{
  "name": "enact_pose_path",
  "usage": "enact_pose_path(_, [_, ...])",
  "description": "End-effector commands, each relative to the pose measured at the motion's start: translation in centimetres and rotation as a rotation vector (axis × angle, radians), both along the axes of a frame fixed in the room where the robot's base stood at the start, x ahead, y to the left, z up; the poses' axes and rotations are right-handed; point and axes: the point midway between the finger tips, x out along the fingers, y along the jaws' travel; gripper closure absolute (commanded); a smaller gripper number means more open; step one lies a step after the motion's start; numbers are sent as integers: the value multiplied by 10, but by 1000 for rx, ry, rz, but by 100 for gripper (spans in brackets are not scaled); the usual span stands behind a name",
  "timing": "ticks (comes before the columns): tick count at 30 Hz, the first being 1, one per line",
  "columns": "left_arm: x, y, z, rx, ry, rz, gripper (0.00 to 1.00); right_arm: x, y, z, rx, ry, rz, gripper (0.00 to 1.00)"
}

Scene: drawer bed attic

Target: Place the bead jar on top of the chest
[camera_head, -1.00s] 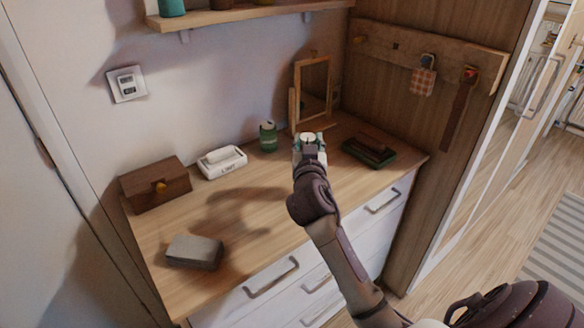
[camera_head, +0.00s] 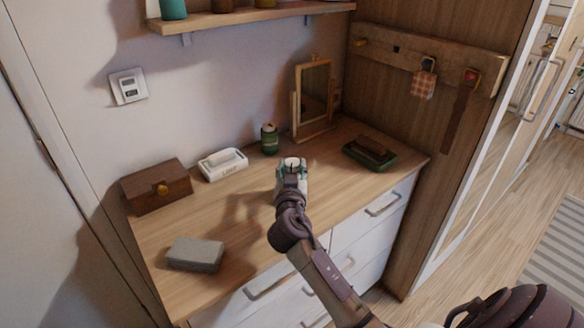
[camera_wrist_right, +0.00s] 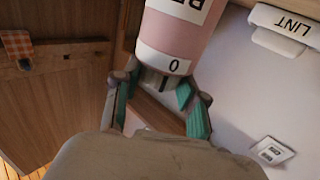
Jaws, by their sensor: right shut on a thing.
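The bead jar (camera_wrist_right: 172,50) is pink with a white label whose black letters are partly cut off in the right wrist view. My right gripper (camera_head: 291,172) is shut on it, with teal-padded fingers on either side. In the head view only the jar's pale top (camera_head: 292,162) shows between the fingers. My left gripper is out of view.
On the top stand a small wooden box (camera_head: 156,188), a grey block (camera_head: 195,254), a white lint container (camera_head: 223,164), a green can (camera_head: 269,139), a framed mirror (camera_head: 314,95) and a dark green tray (camera_head: 387,160). A shelf (camera_head: 250,16) hangs above. The middle and front are clear.

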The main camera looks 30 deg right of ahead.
Motion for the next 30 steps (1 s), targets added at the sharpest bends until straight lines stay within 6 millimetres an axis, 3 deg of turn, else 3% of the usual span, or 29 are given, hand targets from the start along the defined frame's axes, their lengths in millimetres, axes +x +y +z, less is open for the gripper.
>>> enact_pose_path(1, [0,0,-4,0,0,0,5,0,0,-3,1,-2,0,100])
enact_pose_path(2, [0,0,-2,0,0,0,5,0,0,-1,1,-1,0,53])
enact_pose_path(6, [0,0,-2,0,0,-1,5,0,0,-1,1,-1,0,33])
enact_pose_path(18, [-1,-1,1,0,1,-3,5,-3,2,0,1,0,1,33])
enact_pose_path(30, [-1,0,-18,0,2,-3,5,-69,48,-3,5,0,1,33])
